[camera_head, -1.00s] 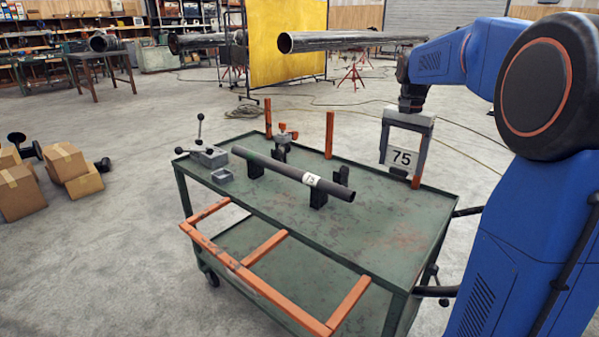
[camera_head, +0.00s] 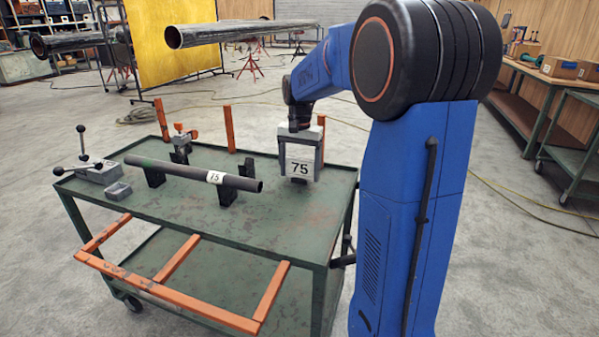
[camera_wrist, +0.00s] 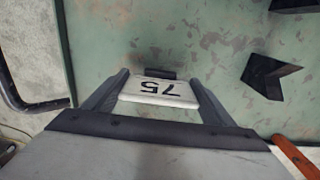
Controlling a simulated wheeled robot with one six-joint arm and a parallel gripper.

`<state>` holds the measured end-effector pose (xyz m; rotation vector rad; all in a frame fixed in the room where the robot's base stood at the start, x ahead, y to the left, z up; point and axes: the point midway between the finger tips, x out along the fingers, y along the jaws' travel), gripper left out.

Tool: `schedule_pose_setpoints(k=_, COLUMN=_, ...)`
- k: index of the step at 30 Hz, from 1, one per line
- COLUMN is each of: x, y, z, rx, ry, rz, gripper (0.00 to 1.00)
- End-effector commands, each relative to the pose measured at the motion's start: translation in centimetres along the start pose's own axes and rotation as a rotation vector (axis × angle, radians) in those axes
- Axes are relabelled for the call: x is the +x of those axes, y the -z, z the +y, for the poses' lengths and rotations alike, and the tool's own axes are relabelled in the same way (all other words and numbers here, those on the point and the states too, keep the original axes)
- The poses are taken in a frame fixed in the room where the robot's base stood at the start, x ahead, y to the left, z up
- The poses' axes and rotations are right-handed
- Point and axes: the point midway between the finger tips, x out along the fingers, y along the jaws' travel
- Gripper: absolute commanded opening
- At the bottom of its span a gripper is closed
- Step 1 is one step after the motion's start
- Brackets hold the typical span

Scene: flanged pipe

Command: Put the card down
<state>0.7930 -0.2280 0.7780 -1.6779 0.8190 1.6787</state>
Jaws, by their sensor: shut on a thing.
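The white card marked 75 (camera_head: 300,168) is upright between the fingers of my gripper (camera_head: 300,178), at the right part of the green cart top (camera_head: 280,228). The wrist view shows the card (camera_wrist: 160,90) held between both fingers of the gripper (camera_wrist: 160,88), with its 75 upside down. A small dark piece shows just past the card's edge. I cannot tell whether the card touches the cart top.
A dark pipe (camera_head: 195,173) with a 75 label lies on black V-blocks (camera_head: 227,194) left of the gripper. Orange posts (camera_head: 229,125) stand along the cart's far edge. The cart's front right is clear.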

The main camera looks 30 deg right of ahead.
Motion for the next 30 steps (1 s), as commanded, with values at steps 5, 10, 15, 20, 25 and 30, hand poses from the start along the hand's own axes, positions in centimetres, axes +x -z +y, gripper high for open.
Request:
schedule_pose_setpoints(k=5, x=0.6, y=0.0, z=0.0, rx=0.0, ry=0.0, rz=0.0, gripper=0.55)
schedule_pose_setpoints(k=10, x=0.7, y=0.0, z=0.0, rx=0.0, ry=0.0, rz=0.0, gripper=0.55)
schedule_pose_setpoints(k=15, x=0.8, y=0.0, z=0.0, rx=0.0, ry=0.0, rz=0.0, gripper=0.96)
schedule_pose_setpoints(k=20, x=0.8, y=0.0, z=0.0, rx=0.0, ry=0.0, rz=0.0, gripper=0.96)
schedule_pose_setpoints(k=25, x=0.7, y=0.0, z=0.0, rx=0.0, ry=0.0, rz=0.0, gripper=0.96)
schedule_pose_setpoints(k=30, x=-0.9, y=0.1, z=0.0, rx=0.0, ry=0.002, rz=0.003, gripper=0.96)
